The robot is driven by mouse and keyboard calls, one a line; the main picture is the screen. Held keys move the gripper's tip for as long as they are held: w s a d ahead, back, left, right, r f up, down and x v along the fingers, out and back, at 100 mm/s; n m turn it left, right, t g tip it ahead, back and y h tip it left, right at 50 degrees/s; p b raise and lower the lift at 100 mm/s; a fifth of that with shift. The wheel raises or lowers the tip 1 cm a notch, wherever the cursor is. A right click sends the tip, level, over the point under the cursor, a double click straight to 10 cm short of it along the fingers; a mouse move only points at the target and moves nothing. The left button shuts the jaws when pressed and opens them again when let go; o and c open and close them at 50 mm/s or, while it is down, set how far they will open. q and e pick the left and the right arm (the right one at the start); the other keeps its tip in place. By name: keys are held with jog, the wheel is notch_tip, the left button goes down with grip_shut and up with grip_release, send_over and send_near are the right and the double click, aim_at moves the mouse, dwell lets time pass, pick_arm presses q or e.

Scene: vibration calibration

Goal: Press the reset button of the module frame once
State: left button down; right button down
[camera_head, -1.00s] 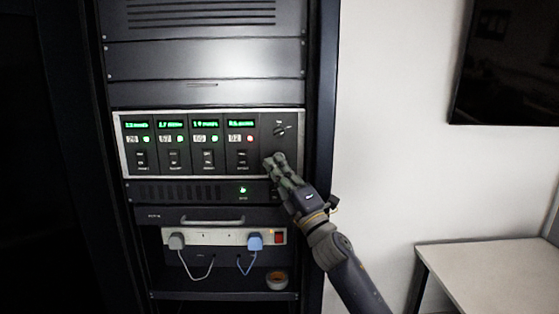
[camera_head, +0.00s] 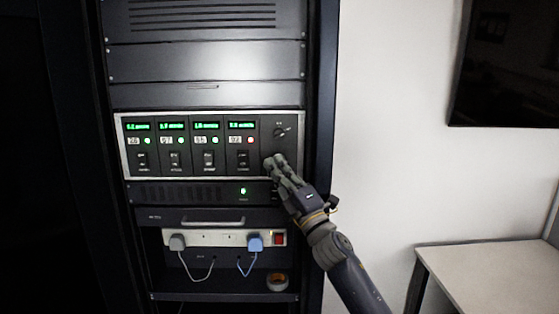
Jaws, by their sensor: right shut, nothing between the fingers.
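The module frame (camera_head: 211,175) is a silver-edged panel in the rack. It has several modules with green displays, switches and small lights; the rightmost module's light (camera_head: 250,140) is red, the others are green. A dark knob (camera_head: 279,133) sits on the plain section at its right. My right gripper (camera_head: 274,162) is shut and empty, with its fingertips in front of the lower part of that section, below the knob. The reset button is not visible; the fingers cover that area. I cannot tell whether the fingertips touch the panel. My left gripper is not in view.
Below the frame are a vented unit with a green light (camera_head: 243,191), a drawer with a handle (camera_head: 213,221), and a power strip (camera_head: 210,238) with two plugs. A tape roll (camera_head: 277,281) lies on the shelf. A table (camera_head: 490,270) stands at the right.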

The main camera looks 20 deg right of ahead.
jog(key=shift+d+r, duration=0.15)
jog(key=shift+r, duration=0.25)
jog(key=shift+f, duration=0.6)
jog(key=s, duration=0.1)
jog(key=s+a+p, duration=0.1)
jog(key=s, duration=0.2)
jog(key=shift+s+a+p, duration=0.3)
jog(key=shift+s+p, duration=0.05)
jog(key=shift+s, duration=0.05)
